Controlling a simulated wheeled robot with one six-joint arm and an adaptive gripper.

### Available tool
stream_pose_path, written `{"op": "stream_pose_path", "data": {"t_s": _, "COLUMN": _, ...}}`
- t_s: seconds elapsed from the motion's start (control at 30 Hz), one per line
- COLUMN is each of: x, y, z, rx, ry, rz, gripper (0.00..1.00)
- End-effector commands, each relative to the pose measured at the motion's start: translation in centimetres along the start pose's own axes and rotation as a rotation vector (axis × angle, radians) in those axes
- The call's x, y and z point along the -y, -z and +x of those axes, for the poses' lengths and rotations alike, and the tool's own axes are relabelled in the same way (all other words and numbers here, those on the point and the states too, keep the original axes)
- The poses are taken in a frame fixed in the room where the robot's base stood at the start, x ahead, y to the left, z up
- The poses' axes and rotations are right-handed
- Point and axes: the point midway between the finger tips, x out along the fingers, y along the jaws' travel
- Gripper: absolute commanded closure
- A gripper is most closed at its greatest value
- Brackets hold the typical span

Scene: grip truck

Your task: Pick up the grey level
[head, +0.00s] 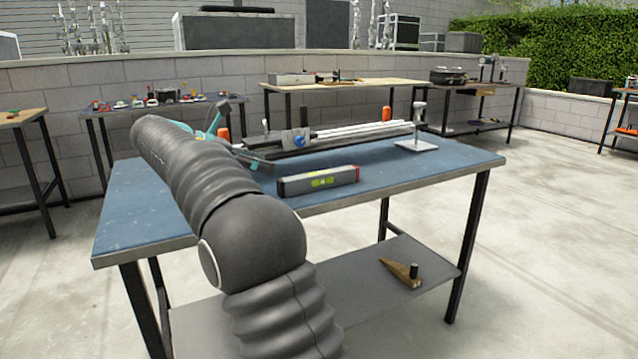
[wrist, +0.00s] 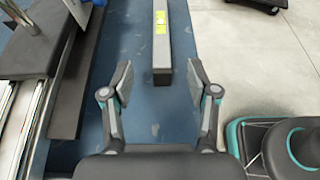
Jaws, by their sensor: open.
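The grey level (head: 318,181) lies on the blue tabletop near its front edge in the head view. It is a grey bar with a yellow-green vial and a red end. In the wrist view the level (wrist: 161,60) stands out ahead, with its near end just beyond and between the fingertips. My gripper (wrist: 158,84) is open and empty over the blue table (wrist: 150,130). In the head view my arm hides most of the gripper, and only a teal part shows behind it.
A long tool with pale rails (head: 345,131) lies behind the level; its dark base (wrist: 75,75) is left of my gripper in the wrist view. A small metal stand (head: 418,135) is at the table's right. A lower shelf (head: 340,300) holds a wooden piece (head: 400,271).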

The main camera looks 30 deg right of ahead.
Motion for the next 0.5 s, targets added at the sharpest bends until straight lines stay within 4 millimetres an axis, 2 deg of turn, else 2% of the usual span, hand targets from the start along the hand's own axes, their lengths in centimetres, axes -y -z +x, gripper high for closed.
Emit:
{"op": "stream_pose_path", "data": {"t_s": 0.03, "x": 0.1, "y": 0.2, "z": 1.2, "rx": -0.001, "ry": 0.002, "rz": 0.001, "gripper": 0.41}}
{"op": "stream_pose_path", "data": {"t_s": 0.2, "x": 0.1, "y": 0.1, "z": 4.3, "rx": -0.001, "ry": 0.002, "rz": 0.001, "gripper": 0.41}}
{"op": "stream_pose_path", "data": {"t_s": 0.33, "x": 0.1, "y": 0.1, "z": 5.9, "rx": -0.002, "ry": 0.000, "rz": 0.002, "gripper": 0.41}}
{"op": "stream_pose_path", "data": {"t_s": 0.5, "x": 0.1, "y": 0.1, "z": 6.7, "rx": -0.002, "ry": -0.001, "rz": 0.001, "gripper": 0.41}}
